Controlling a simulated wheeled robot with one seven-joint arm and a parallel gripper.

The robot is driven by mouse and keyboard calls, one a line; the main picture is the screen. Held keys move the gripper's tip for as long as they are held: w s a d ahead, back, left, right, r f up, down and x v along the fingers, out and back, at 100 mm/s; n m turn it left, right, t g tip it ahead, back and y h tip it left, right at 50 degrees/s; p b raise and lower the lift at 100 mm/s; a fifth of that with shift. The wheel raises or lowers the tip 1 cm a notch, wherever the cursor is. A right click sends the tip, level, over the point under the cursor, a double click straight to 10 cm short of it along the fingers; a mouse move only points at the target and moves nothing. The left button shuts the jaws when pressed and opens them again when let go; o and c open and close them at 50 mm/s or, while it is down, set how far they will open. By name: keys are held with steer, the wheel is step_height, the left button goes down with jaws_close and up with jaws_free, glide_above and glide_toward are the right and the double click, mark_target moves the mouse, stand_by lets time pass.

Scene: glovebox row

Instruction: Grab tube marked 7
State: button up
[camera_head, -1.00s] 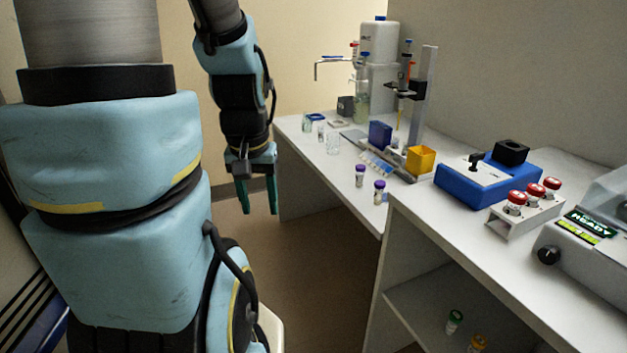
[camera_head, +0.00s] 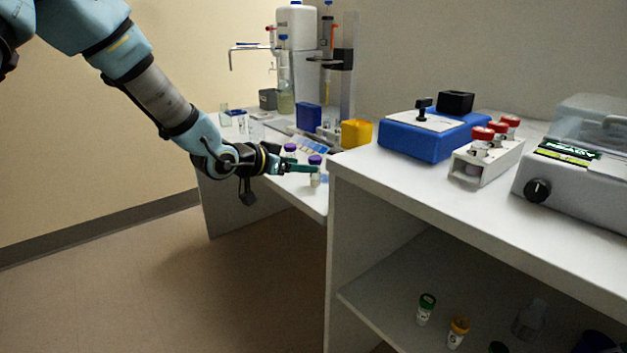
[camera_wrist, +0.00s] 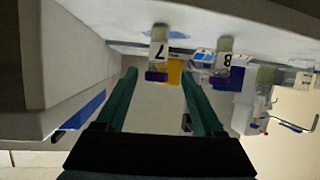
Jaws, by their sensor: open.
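The tube marked 7 (camera_wrist: 158,48) has a purple cap and a white label. In the wrist view, which is upside down, it shows between the lines of my two green fingers, around the fingertips. In the head view it appears to be the nearer purple-capped tube (camera_head: 315,181), upright by the bench's front edge, with a finger crossing it. My gripper (camera_wrist: 158,76) is open and holds nothing. In the head view my gripper (camera_head: 314,168) is level, pointing right. I cannot tell whether the tube is between the fingers or just beyond them.
The purple-capped tube marked 8 (camera_wrist: 224,62) stands close beside it. A yellow box (camera_head: 357,133) and a blue box (camera_head: 309,117) stand behind. The taller shelf unit (camera_head: 345,172) rises just right of my gripper. Several glass vessels stand farther left.

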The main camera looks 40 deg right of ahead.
steer(key=x, duration=0.9)
steer(key=shift+s+d+f, duration=0.1)
steer(key=shift+d, duration=0.1)
jaws_close()
stand_by(0.3)
